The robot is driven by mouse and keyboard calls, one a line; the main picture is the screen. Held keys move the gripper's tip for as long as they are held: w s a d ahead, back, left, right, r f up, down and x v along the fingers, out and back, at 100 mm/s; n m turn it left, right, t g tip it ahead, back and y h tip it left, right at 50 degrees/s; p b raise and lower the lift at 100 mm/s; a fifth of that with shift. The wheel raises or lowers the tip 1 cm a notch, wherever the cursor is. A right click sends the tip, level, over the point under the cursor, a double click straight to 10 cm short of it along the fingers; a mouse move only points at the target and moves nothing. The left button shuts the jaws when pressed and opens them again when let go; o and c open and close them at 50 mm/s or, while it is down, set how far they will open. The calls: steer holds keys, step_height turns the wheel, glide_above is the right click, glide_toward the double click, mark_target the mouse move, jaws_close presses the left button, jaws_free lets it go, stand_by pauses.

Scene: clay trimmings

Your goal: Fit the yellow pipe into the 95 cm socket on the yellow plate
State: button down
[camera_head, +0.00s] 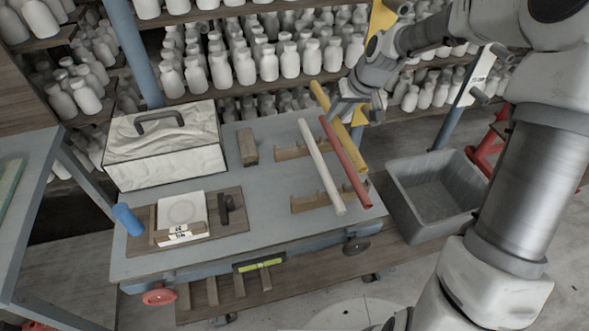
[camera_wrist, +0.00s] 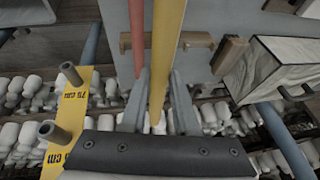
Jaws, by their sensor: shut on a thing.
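The yellow pipe (camera_head: 343,133) is a long straight tube slanting over the right side of the worktable. My gripper (camera_head: 345,108) is shut on it near its far end. In the wrist view the yellow pipe (camera_wrist: 166,45) runs between the two fingers of my gripper (camera_wrist: 158,80). The yellow plate (camera_wrist: 79,108) stands to the left in the wrist view, with two grey stub sockets and a "75 cm" mark; a 95 cm mark is not readable. In the head view the yellow plate (camera_head: 381,20) is partly hidden behind my arm.
A red pipe (camera_head: 345,160) and a white pipe (camera_head: 322,165) lie across notched wooden racks beside the yellow pipe. A grey bin (camera_head: 405,195) stands right of the table. A lidded box (camera_head: 160,150) sits at left. Shelves of white bottles stand behind.

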steer(key=shift+s+a+f+b, duration=0.4)
steer(key=shift+s+a+f, duration=0.55)
steer(key=shift+a+f, duration=0.8)
steer(key=shift+s+a+f+b, duration=0.35)
steer(key=shift+s+a+f, duration=0.65)
steer(key=shift+a+f, duration=0.7)
steer(key=shift+s+a+f+b, duration=0.4)
steer(key=shift+s+a+f, duration=0.55)
steer(key=shift+a+f, duration=0.8)
steer(key=shift+d+f, duration=0.1)
steer(key=shift+d, duration=0.05)
steer(key=shift+f, duration=0.25)
steer(key=c, duration=0.7)
jaws_free()
steer(key=shift+o, duration=0.2)
